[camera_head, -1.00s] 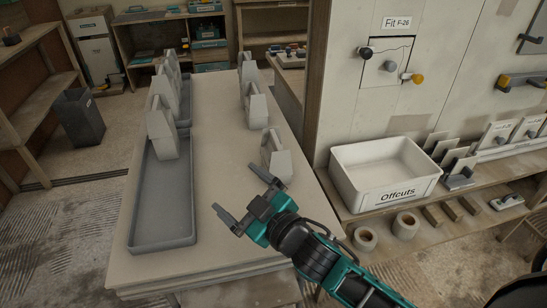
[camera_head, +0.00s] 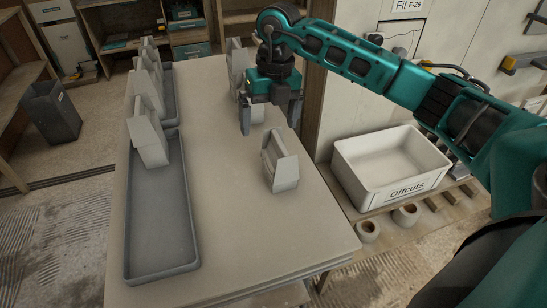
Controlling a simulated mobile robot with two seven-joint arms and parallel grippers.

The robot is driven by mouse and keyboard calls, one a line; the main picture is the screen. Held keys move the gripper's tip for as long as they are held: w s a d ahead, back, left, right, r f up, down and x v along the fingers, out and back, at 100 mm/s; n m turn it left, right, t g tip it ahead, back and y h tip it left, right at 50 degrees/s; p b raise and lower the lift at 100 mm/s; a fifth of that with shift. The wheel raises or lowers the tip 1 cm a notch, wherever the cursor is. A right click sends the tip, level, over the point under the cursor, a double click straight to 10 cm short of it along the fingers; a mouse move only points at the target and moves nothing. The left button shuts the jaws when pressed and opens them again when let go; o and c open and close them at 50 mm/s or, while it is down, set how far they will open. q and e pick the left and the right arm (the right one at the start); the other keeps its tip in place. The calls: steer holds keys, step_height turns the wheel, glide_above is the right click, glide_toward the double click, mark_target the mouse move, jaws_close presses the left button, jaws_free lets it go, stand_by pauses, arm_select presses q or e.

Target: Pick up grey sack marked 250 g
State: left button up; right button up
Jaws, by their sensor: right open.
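Several grey sack-like blocks with handles stand on the long table, and I cannot read any weight mark on them. The nearest one on the right side, a grey sack (camera_head: 281,165), stands alone near the right edge. Another grey sack (camera_head: 237,65) stands farther back, partly hidden by my right arm. My right gripper (camera_head: 270,124) is open and points down over the table, behind the nearest sack. A pale sack part (camera_head: 257,113) shows between its fingers. I cannot tell whether they touch it. My left gripper is not in view.
A long grey tray (camera_head: 160,235) lies on the table's left side, with several grey sacks (camera_head: 148,135) at its far part. A white Offcuts bin (camera_head: 375,190) stands on the shelf at the right. The table's front middle (camera_head: 240,235) is clear.

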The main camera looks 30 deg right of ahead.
mark_target(280, 154)
steer(key=d, duration=0.1)
steer(key=d+h, duration=0.1)
steer(key=shift+w+d+r+m, duration=0.15)
steer(key=shift+d+r+m, duration=0.15)
steer(key=f, duration=1.2)
steer(key=shift+s+f, duration=0.2)
steer(key=shift+r, duration=0.1)
steer(key=c, duration=1.5)
